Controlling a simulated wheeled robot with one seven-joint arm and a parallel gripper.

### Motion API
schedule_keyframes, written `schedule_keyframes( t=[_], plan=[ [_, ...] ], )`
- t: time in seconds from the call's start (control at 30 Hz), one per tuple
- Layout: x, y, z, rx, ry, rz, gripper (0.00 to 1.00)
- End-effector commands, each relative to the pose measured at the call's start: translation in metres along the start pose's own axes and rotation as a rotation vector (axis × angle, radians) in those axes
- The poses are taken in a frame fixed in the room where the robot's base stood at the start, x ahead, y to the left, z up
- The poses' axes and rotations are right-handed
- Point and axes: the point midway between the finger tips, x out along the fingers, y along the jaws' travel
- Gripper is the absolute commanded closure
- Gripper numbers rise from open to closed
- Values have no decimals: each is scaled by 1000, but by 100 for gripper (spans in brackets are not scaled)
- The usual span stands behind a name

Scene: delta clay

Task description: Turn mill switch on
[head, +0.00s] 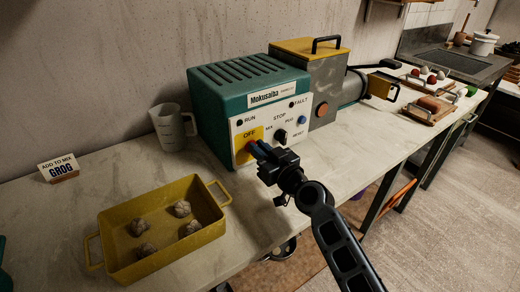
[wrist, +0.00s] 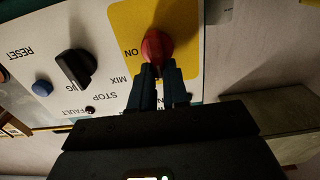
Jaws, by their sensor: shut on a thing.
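The mill is a teal box (head: 222,95) with a white front panel and a yellow switch plate (head: 243,134) marked OFF. In the wrist view, upside down, the yellow plate (wrist: 190,15) carries a red knob (wrist: 157,47) beside the word ON. My gripper (head: 256,149) reaches the plate from the front right and hides most of the knob in the head view. In the wrist view my gripper's dark blue fingers (wrist: 158,72) are closed on the knob's lower part. The knob's exact angle is hard to tell. The RUN lamp (head: 239,123) looks dark.
A black selector knob (wrist: 74,68) and a blue RESET button (wrist: 43,88) sit beside the switch plate. A yellow tray (head: 122,219) with several clay lumps and a GROG sign (head: 59,168) are on the worktop.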

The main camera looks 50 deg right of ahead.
Motion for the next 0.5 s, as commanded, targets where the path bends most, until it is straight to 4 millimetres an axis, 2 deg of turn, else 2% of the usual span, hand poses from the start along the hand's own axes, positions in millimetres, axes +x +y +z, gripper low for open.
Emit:
schedule_keyframes(
  t=[0.27,0.5],
  plan=[
    [0,0,0,8,0,0,100],
    [0,1,1,88,0,0,100]
  ],
)
